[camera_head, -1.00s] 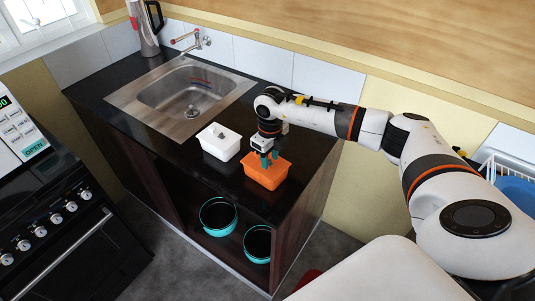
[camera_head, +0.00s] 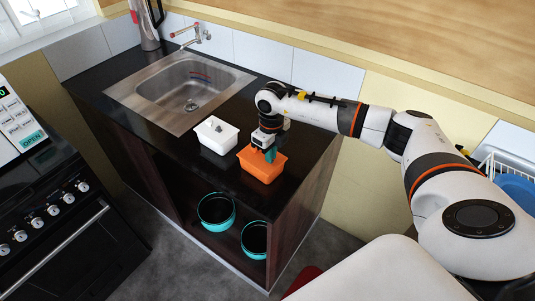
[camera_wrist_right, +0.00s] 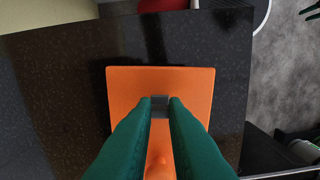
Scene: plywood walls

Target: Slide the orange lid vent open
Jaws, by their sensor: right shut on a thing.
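The orange container with its orange lid (camera_head: 262,172) stands on the dark counter near its front right corner. In the right wrist view the lid (camera_wrist_right: 190,82) fills the middle, with a small grey vent piece (camera_wrist_right: 159,103) on it and a rounded orange bump closer to the camera. My right gripper (camera_head: 269,156) points down onto the lid from above. In the right wrist view its green fingers (camera_wrist_right: 160,108) are shut on the grey vent piece, one on each side, partly hiding the lid. My left gripper is not in view.
Teal pots (camera_head: 216,210) stand in the open cabinet below. The counter's right edge is close to the orange container.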

